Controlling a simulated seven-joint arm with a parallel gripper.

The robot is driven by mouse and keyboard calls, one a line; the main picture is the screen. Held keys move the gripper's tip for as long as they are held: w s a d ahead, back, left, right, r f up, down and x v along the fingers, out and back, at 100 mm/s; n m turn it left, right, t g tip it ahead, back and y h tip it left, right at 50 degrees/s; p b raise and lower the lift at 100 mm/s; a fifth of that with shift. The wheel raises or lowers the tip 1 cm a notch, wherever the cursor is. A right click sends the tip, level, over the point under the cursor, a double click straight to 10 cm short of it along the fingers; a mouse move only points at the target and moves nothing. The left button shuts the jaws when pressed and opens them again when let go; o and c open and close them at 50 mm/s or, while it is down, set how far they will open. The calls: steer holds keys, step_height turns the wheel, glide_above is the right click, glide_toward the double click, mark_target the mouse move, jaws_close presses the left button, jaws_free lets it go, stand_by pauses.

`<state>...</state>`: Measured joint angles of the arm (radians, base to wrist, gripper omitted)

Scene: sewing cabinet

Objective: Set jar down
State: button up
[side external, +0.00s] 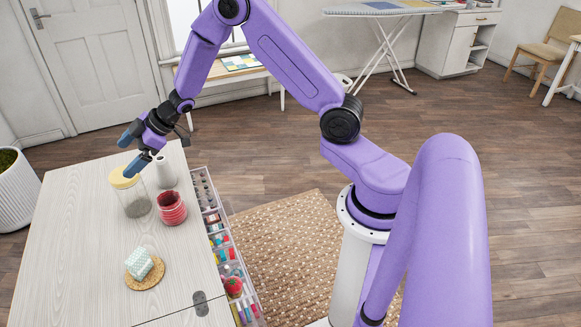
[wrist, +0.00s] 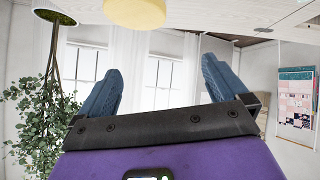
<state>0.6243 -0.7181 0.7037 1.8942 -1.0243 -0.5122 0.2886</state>
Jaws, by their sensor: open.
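A clear jar (side external: 136,204) with a yellow lid (side external: 122,177) and some grey contents low inside stands upright on the pale wooden cabinet top (side external: 80,240). My gripper (side external: 131,153) is open and empty, just above and beyond the lid in the side view. One finger looks close to the lid there; I cannot tell if it touches. In the wrist view, the fingers of my gripper (wrist: 160,82) are wide apart with nothing between them. The yellow lid (wrist: 135,12) shows at the top edge, outside the fingers.
A patterned cube (side external: 139,263) sits on a woven coaster (side external: 146,278) nearer the camera. An open drawer of sewing supplies (side external: 222,243) juts out at the right. The cabinet top's left side is clear.

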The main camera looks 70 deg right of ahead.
steer(key=s+a+r+g+h, duration=0.1)
steer(key=s+a+r, duration=0.2)
steer(key=s, duration=0.1)
steer(key=s+a+r+h, duration=0.1)
steer(key=s+a+r, duration=0.1)
steer(key=s, duration=0.3)
steer(key=s+d+r+g+h, duration=0.1)
steer(key=s+g, duration=0.1)
steer(key=s, duration=0.9)
steer(key=s+d+r+n+g+h, duration=0.1)
steer(key=s+d+g, duration=0.1)
steer(key=s, duration=1)
steer(key=s+d+r+g+h, duration=0.1)
steer(key=s+g, duration=0.2)
steer(key=s, duration=0.9)
steer(key=shift+d+r+n+h, duration=0.25)
steer(key=shift+d+n+h, duration=0.05)
steer(key=shift+d+h, duration=0.1)
